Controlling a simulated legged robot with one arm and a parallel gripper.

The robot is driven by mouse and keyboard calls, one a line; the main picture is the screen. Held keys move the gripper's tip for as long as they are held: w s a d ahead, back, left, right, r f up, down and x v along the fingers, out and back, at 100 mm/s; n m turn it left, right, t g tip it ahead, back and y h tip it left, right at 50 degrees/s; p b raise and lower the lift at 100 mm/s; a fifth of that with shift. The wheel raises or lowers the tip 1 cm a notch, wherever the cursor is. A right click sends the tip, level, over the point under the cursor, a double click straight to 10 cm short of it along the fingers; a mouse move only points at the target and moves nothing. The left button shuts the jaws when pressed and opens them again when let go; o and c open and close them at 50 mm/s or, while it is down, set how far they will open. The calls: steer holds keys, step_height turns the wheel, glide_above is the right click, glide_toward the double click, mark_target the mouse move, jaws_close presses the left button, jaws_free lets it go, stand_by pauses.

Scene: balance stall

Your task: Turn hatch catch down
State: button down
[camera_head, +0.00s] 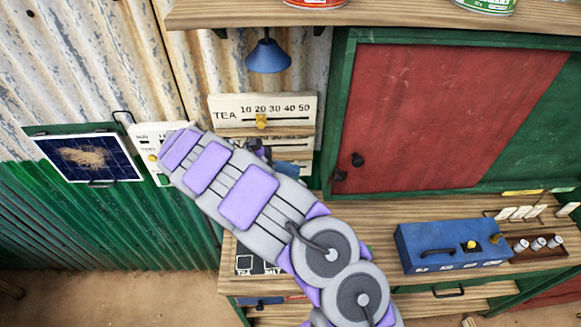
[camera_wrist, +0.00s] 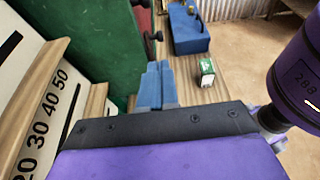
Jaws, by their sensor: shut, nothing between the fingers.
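The hatch is a red sliding-type panel (camera_head: 430,110) in a green frame. Two small dark fittings sit at its lower left: an upper knob (camera_head: 357,159) and a lower one (camera_head: 340,175); I cannot tell which is the catch or how it is turned. Dark knobs also show in the wrist view (camera_wrist: 156,36), beyond my fingers. My gripper (camera_wrist: 156,84) has its blue fingers together, empty, over the wooden counter and apart from the knobs. In the head view my own arm largely hides the gripper, left of the hatch.
A TEA scale board (camera_head: 262,112) stands left of the hatch, close beside my gripper in the wrist view. A blue box (camera_head: 450,245) sits on the counter (camera_head: 375,215). A small green-and-white box (camera_wrist: 206,72) stands right of my fingers. A blue lamp (camera_head: 268,56) hangs above.

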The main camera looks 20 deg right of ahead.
mark_target(338, 176)
steer(key=x, duration=1.1)
steer(key=shift+d+r, duration=0.1)
steer(key=shift+d+r+y+p, duration=0.2)
steer(key=shift+r+y+p, duration=0.1)
steer(key=shift+y+p, duration=0.4)
steer(key=p, duration=0.1)
steer(key=t+y+p, duration=0.1)
steer(key=shift+s+d+r+y+p, duration=0.2)
steer(key=shift+d+r+y+p, duration=0.05)
steer(key=shift+d+y+p, duration=0.1)
steer(key=shift+s+d+f+p, duration=0.15)
steer(key=shift+d+p, duration=0.05)
steer(key=shift+p, duration=0.35)
steer(key=shift+s+d+f+p, duration=0.1)
steer(key=shift+d+p, duration=0.1)
steer(key=shift+d, duration=0.35)
steer(key=shift+s+d+f+p, duration=0.1)
steer(key=shift+d+f+p, duration=0.1)
steer(key=shift+d, duration=0.4)
steer(key=shift+a, duration=0.15)
